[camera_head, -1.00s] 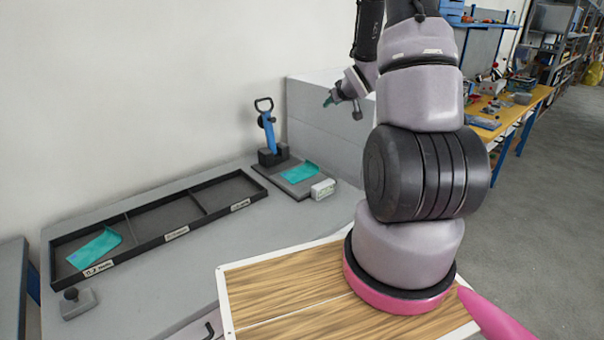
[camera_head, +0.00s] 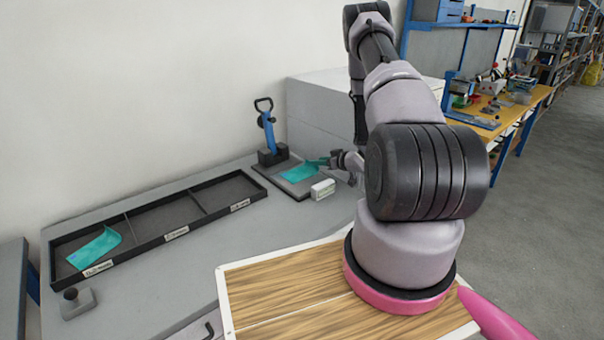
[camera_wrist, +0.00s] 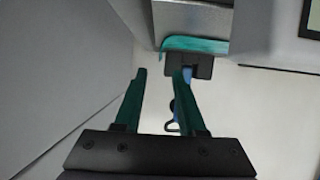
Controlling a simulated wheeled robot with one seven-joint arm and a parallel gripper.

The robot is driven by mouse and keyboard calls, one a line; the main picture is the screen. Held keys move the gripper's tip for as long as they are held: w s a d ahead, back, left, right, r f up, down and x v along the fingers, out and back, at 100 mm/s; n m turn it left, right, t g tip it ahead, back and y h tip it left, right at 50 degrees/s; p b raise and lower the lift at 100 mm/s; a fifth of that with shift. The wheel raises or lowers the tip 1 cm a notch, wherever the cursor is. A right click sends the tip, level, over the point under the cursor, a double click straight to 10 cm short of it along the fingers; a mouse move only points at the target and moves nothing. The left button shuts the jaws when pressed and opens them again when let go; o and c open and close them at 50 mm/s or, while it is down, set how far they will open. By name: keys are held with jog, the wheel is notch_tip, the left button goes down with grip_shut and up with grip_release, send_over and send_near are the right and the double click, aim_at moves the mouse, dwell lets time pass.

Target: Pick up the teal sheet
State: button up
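One teal sheet (camera_head: 297,173) lies on a dark flat plate (camera_head: 280,182) at the foot of a blue-handled tool (camera_head: 268,135). A second teal sheet (camera_head: 95,246) lies in the left compartment of the black tray. My gripper (camera_head: 322,162) is just right of the sheet on the plate, at its far right edge. In the wrist view my gripper (camera_wrist: 160,74) is open, with nothing between its fingers. The teal sheet (camera_wrist: 195,45) shows beyond the fingertips, upper right. I cannot tell whether a finger touches it.
The black three-compartment tray (camera_head: 160,237) has an empty middle and right compartment. A small white box (camera_head: 323,189) stands by the plate's right front corner. A grey knobbed block (camera_head: 78,302) sits at front left. A grey box (camera_head: 315,115) rises behind the plate.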

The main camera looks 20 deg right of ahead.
aim_at(299, 171)
jog(key=x, duration=0.5)
jog(key=shift+s+f, duration=0.2)
jog(key=shift+f, duration=0.2)
jog(key=shift+w+f, duration=0.1)
jog(key=shift+w, duration=0.3)
grip_shut()
